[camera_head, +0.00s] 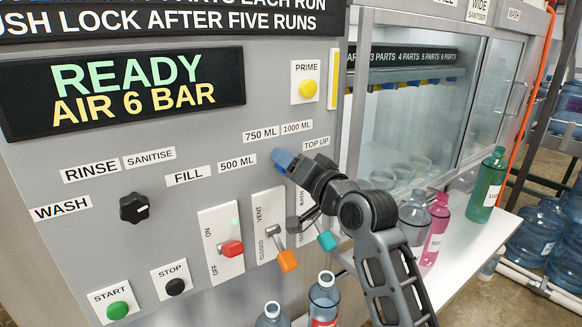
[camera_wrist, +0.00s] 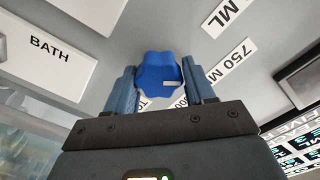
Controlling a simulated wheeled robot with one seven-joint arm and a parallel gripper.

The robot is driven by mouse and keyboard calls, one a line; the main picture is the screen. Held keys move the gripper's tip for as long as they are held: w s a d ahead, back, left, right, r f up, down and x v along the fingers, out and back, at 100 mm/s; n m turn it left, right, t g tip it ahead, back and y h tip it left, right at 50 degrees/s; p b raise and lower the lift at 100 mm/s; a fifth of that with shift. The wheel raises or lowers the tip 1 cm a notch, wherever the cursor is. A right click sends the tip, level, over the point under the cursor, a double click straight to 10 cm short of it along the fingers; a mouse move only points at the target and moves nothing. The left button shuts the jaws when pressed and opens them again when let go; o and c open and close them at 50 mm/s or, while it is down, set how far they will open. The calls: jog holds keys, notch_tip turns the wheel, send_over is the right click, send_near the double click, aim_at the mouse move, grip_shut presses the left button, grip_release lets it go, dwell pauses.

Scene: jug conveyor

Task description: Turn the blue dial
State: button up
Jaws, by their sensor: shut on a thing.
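The blue dial (camera_wrist: 157,72) is a lobed knob with a pale pointer mark, on the grey panel in the wrist view. My gripper (camera_wrist: 160,84) has one blue-grey finger on each side of it and is shut on it. The mark points right, roughly between the 750 ML label and the partly hidden 1000 label. In the head view my gripper (camera_head: 284,161) reaches the panel below the 750 ML label (camera_head: 261,134); my fingers and wrist mostly hide the dial there.
A black knob (camera_head: 134,207) sits left on the panel. A red switch (camera_head: 231,248), an orange-tipped lever (camera_head: 287,260) and a teal-tipped lever (camera_head: 327,240) are close below my gripper. Bottles, including a pink one (camera_head: 436,228) and a green one (camera_head: 487,185), stand on the right shelf.

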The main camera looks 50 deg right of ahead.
jog(key=n+b, duration=0.1)
jog(key=n, duration=0.3)
jog(key=shift+a, duration=0.1)
jog(key=shift+n+b, duration=0.6)
jog(key=shift+n, duration=1.2)
jog(key=o, duration=1)
jog(key=shift+b+v, duration=0.7)
jog(key=shift+v, duration=3.15)
jog(key=shift+r, duration=0.1)
